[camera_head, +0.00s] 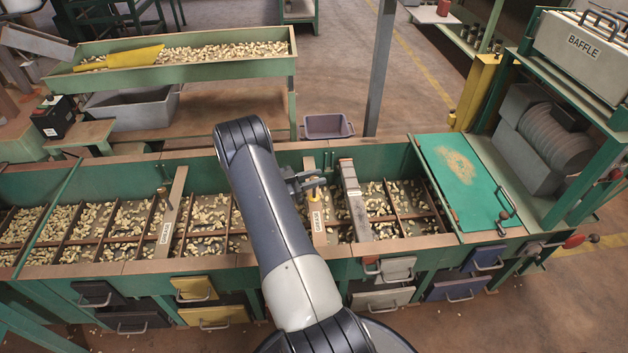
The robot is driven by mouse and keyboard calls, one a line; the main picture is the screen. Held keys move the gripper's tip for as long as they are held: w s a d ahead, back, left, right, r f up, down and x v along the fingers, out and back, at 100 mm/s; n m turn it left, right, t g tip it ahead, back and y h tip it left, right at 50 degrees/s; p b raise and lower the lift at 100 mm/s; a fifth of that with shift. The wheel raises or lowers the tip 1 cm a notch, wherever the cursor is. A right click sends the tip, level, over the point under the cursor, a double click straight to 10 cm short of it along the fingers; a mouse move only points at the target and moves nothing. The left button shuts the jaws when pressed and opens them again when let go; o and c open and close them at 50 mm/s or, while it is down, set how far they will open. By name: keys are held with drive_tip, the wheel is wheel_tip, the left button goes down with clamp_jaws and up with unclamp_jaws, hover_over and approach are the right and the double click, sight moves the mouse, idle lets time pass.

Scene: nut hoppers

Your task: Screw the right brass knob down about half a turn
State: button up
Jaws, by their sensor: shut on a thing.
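The right brass knob (313,193) stands on a labelled brown bar (318,230) laid across the green hopper trough, right of the picture's middle. My gripper (308,183) comes from behind my dark arm and is shut on this knob. The fingers cover part of the knob, and their exact contact is too small to see. A second, left brass knob (163,190) stands on a similar labelled bar (171,215) further left, free of the gripper.
Nuts lie in the divided trough (390,150). A jointed block bar (355,200) lies close right of the gripper. A green lid (465,170) and the baffle machine (575,55) stand at right. A grey post (380,70) rises behind.

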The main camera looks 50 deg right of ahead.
drive_tip(key=o, duration=1)
drive_tip(key=shift+c, duration=0.2)
drive_tip(key=v, duration=1)
drive_tip(key=shift+w+a+p, duration=0.2)
drive_tip(key=shift+a+p, duration=0.15)
drive_tip(key=shift+p, duration=0.1)
drive_tip(key=x, duration=1.1)
drive_tip(key=shift+s+r, duration=0.1)
drive_tip(key=shift+r, duration=0.05)
drive_tip(key=shift+a+n+t+p, duration=0.1)
drive_tip(key=shift+n+t+p, duration=0.25)
drive_tip(key=shift+t, duration=0.25)
drive_tip(key=shift+n+t+h+p, duration=0.3)
drive_tip(key=shift+n+t+h, duration=0.1)
drive_tip(key=shift+n+t, duration=0.2)
